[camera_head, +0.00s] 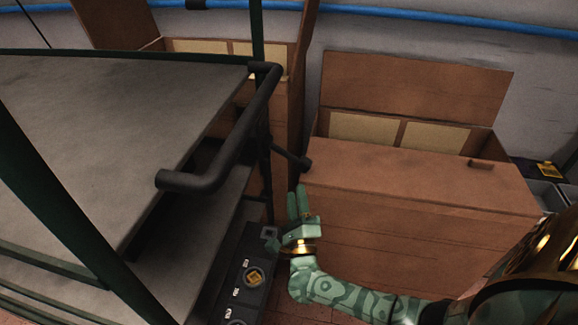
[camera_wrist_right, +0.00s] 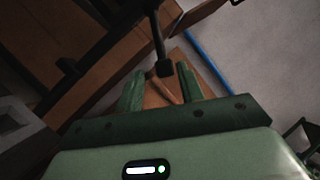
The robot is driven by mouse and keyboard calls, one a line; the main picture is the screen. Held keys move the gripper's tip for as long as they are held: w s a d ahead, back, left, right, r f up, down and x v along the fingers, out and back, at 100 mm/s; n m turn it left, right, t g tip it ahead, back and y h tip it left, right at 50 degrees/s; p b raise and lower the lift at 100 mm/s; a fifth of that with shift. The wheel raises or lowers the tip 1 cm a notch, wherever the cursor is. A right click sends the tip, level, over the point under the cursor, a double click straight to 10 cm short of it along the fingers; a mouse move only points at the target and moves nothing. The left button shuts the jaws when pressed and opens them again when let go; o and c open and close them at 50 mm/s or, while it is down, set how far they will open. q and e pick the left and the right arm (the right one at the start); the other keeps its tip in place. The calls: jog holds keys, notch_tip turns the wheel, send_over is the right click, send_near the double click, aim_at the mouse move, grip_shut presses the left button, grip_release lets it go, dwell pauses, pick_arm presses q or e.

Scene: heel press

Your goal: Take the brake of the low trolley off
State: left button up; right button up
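The trolley (camera_head: 110,120) stands at the left, with grey decks, dark green posts and a thick black push handle (camera_head: 225,140). A thin black lever (camera_head: 290,157) with a blunt end sticks out to the right from its corner post; I take it for the brake lever. My right gripper (camera_head: 298,190) is just below the lever's end, fingers pointing up. In the right wrist view the gripper (camera_wrist_right: 161,80) is open, and the black lever end (camera_wrist_right: 165,68) shows between or just beyond its fingertips; I cannot tell whether they touch. My left gripper is not in view.
A large brown wooden box (camera_head: 420,190) with a raised lid stands close to the right of my gripper. A dark panel (camera_head: 240,285) with white marks and an orange square lies below. Blue piping (camera_head: 400,15) runs along the back wall.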

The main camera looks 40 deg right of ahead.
aim_at(290, 156)
jog(key=b+x, duration=0.1)
jog(key=x, duration=0.8)
jog(key=shift+w+d, duration=0.2)
jog(key=shift+w, duration=0.05)
jog(key=shift+c, duration=0.4)
grip_shut()
